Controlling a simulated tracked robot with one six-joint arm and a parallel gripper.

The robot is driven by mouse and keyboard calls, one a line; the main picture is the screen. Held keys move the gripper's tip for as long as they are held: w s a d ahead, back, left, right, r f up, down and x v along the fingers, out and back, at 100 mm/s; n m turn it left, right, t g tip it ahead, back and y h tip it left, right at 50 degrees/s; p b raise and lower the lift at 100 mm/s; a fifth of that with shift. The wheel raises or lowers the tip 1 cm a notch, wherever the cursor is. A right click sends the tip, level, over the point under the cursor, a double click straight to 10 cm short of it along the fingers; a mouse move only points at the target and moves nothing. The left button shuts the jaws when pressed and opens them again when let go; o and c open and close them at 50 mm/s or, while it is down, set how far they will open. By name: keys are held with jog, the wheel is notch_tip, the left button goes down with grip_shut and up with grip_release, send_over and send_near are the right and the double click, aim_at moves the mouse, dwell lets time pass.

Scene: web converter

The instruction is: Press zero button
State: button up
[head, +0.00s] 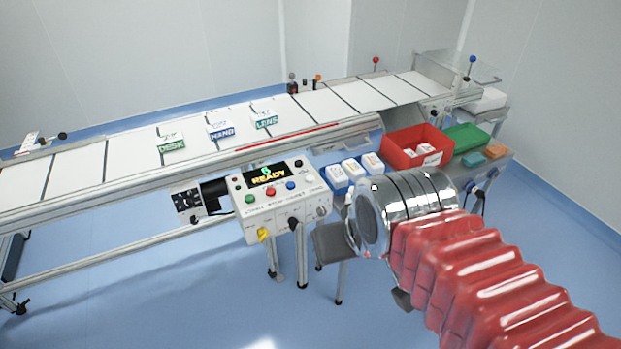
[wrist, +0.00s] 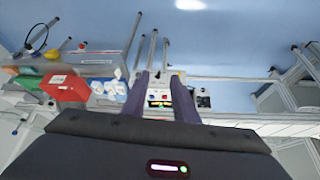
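The control panel (head: 280,205) is a pale box in front of the conveyor. Its dark display shows READY in yellow with a green character above. A green button (head: 250,199), a red button (head: 270,192) and a blue button (head: 290,186) sit in a row below the display. The labels are too small to read, so I cannot tell which button is zero. In the wrist view my gripper (wrist: 160,76) has two purple fingers spread apart with nothing held. The panel's lit display (wrist: 160,103) shows between them, apparently beyond the fingers. The head view does not clearly show the fingertips.
The conveyor (head: 120,170) runs behind the panel, carrying cards marked DESK, HAND and LENS. Right of the panel are white packs (head: 354,168), a red bin (head: 395,150) and a green tray (head: 468,138). A yellow knob (head: 263,234) is on the panel's front.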

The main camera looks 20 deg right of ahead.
grip_shut()
dwell(1.3)
